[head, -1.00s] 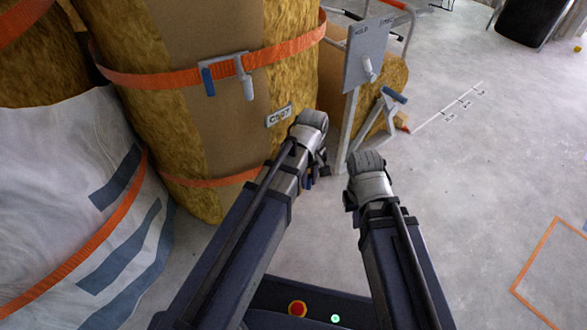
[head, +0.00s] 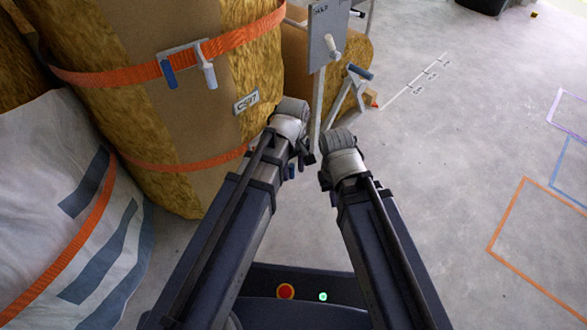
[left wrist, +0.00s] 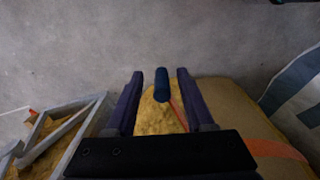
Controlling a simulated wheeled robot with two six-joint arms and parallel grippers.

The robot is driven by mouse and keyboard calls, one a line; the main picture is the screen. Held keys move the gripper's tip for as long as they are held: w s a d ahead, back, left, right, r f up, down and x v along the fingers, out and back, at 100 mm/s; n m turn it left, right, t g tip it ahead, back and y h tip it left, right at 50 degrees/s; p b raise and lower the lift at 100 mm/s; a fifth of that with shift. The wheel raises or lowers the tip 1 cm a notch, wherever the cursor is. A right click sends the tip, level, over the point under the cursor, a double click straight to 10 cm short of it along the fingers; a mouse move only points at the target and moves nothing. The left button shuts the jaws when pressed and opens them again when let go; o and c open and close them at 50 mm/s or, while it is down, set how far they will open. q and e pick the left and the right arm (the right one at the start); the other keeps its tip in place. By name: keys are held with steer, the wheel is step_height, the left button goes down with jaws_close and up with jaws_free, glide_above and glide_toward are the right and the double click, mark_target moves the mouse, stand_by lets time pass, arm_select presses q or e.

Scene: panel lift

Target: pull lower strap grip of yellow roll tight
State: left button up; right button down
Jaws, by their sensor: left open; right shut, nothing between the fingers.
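The yellow roll (head: 222,85) stands upright at the left of the head view, with an orange lower strap (head: 190,166) around it. In the left wrist view a dark blue grip (left wrist: 161,84) lies between the two fingers of my left gripper (left wrist: 160,74). The fingers are open, with a gap on both sides of it. An orange strap runs beside the grip. In the head view my left gripper (head: 296,165) is low beside the roll, its fingertips mostly hidden by the arm. My right gripper (head: 325,180) is shut and empty, to the right.
An upper orange strap (head: 110,77) carries a buckle with a blue and a white handle (head: 208,74). A grey panel on a post (head: 328,35) and a metal frame (head: 345,100) stand just beyond my grippers. A white striped bag (head: 40,140) is at left.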

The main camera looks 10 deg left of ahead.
mark_target(293, 165)
arm_select(q)
steer(key=shift+r, duration=0.1)
arm_select(e)
steer(key=shift+r, duration=0.15)
arm_select(q)
step_height(293, 165, up, 8)
steer(key=p, duration=0.8)
steer(key=shift+f, duration=0.2)
arm_select(e)
step_height(293, 165, up, 8)
steer(key=shift+f, duration=0.2)
